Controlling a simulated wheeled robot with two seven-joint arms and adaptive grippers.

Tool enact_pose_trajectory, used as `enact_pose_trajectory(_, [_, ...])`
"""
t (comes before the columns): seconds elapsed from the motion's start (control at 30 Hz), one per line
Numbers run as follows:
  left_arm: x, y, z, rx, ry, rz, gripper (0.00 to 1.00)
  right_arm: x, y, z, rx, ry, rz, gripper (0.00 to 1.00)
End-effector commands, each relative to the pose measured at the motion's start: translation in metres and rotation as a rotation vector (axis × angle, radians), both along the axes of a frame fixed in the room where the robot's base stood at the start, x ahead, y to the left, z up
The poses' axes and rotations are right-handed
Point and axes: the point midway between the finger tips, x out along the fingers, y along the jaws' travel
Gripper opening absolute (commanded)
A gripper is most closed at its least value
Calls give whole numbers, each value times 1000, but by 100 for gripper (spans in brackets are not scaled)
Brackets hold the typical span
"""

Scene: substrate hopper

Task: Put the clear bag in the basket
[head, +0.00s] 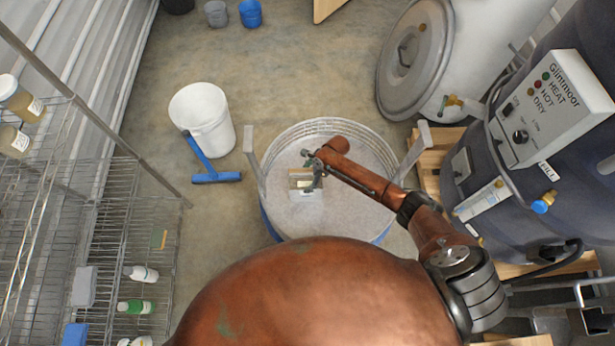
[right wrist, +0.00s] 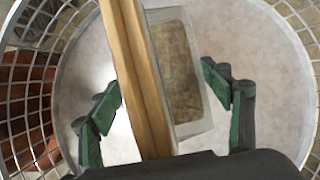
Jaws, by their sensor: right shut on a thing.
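The clear bag (head: 306,190) shows small in the head view, over the pale floor of the round wire basket (head: 268,142). In the right wrist view the bag (right wrist: 190,70) has a see-through border around a brown filling, with a tan wood-like strip beside it. My right gripper (head: 313,172) is shut on the bag; its green-padded fingers (right wrist: 168,105) are on either side of the bag and strip. The basket's mesh wall (right wrist: 25,100) surrounds the view. How high the bag is above the basket floor is hard to tell. My left gripper is not in view.
The basket has two upright grey handles (head: 256,160) at its sides. A white bucket (head: 203,118) and a blue squeegee (head: 214,177) are to its left. A wire shelf (head: 95,210) stands far left; a dark machine (head: 520,190) stands right. Floor above the basket is clear.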

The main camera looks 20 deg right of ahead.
Motion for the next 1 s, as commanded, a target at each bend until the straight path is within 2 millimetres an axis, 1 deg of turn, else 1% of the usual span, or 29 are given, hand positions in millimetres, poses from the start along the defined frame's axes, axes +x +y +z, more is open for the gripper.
enact_pose_trajectory(0.07, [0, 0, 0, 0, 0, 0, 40, 2, 1, 1, 4, -6, 0, 14])
enact_pose_trajectory(0.1, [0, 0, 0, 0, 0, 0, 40, 0, 0, -2, 0, 0, 0, 73])
enact_pose_trajectory(0.33, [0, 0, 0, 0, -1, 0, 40, 0, 0, -2, 0, 0, 0, 89])
enact_pose_trajectory(0.67, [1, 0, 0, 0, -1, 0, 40, 0, -1, 0, -1, 0, 0, 89])
enact_pose_trajectory(0.77, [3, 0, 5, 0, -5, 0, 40, -1, -4, 10, 0, -1, -3, 89])
enact_pose_trajectory(0.87, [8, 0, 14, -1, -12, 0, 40, -2, -9, 28, 0, -3, -1, 89])
enact_pose_trajectory(1.0, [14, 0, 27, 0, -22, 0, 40, -5, -21, 57, 0, -4, -2, 89])
